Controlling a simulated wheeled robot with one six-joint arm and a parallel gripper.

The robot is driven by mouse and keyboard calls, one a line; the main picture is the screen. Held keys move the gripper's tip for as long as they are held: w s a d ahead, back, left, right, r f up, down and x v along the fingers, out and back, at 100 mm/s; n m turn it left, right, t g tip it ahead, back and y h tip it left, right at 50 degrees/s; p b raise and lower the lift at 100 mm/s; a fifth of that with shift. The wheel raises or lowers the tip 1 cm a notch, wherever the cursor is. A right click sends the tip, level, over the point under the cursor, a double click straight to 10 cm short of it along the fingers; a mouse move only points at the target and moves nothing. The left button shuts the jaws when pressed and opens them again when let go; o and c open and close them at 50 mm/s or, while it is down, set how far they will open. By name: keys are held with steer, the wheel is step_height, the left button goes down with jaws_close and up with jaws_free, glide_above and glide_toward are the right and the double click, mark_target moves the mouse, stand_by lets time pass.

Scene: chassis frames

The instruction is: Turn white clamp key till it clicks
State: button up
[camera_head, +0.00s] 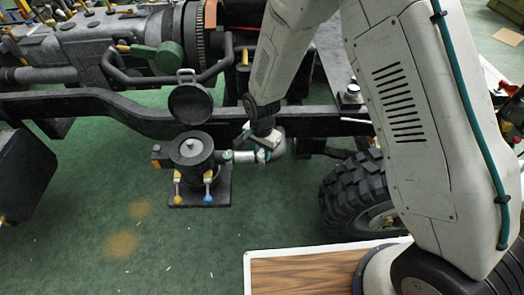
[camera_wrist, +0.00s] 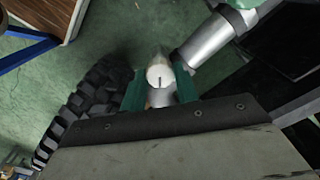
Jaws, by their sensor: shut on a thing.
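The white clamp key (camera_wrist: 158,72) shows in the wrist view as a pale round-ended piece with a dark slot. It sits between the two green fingers of my gripper (camera_wrist: 160,88), which are shut on it. In the head view my gripper (camera_head: 262,150) is at the pipe joint, beside the silver pipe (camera_head: 278,147). There the key is mostly hidden by my gripper and cannot be told apart clearly. The silver pipe also shows in the wrist view (camera_wrist: 210,42), running up to the right from beside the key. The key's exact turn angle cannot be told.
A dark round canister (camera_head: 192,148) with an open lid (camera_head: 190,103) stands left of the joint. The black chassis rail (camera_head: 120,103) runs behind. A tyre (camera_head: 355,195) stands close on the right. Green floor is clear at lower left.

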mark_target(262, 154)
stand_by(0.3)
steer(key=o, duration=1)
step_height(262, 154, up, 8)
steer(key=shift+f, duration=0.1)
